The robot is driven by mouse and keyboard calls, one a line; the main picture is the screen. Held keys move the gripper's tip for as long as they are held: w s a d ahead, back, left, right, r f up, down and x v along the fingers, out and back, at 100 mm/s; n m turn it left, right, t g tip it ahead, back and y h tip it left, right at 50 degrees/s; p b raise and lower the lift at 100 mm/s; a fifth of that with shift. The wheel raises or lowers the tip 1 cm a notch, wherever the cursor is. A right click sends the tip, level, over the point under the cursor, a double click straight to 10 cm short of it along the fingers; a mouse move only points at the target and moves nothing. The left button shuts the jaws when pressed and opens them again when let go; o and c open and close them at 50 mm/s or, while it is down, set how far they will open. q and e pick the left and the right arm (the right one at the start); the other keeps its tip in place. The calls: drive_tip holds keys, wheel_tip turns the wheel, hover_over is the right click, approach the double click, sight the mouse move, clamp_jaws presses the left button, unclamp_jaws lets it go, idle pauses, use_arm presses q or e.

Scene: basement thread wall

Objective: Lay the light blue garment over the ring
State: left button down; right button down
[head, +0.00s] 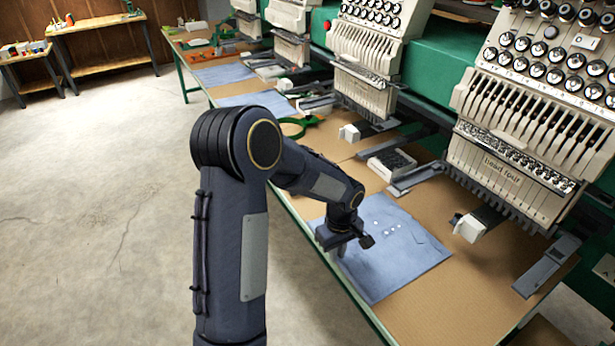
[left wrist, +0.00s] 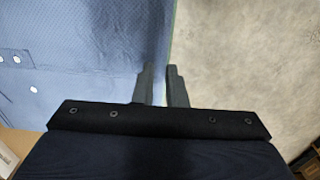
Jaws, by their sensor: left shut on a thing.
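A light blue garment (head: 405,250) lies flat on the tan table under the machine marked "head four", with several small white dots on it. My left gripper (head: 338,250) is at its near left edge. In the left wrist view the garment (left wrist: 75,60) fills the left side, and its edge runs between the two fingers (left wrist: 163,88), which are shut on it. A green ring (head: 297,127) lies on the table farther back, partly hidden behind my left arm. My right gripper is not in view.
A row of embroidery machine heads (head: 515,170) stands along the table's right side, with arms reaching low over it. More blue cloths (head: 222,74) lie farther back. The concrete floor (head: 100,180) at left is clear.

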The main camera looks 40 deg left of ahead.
use_arm(q)
drive_tip(key=shift+r+p, duration=1.45)
drive_tip(key=shift+r, duration=0.95)
drive_tip(key=shift+a, duration=0.1)
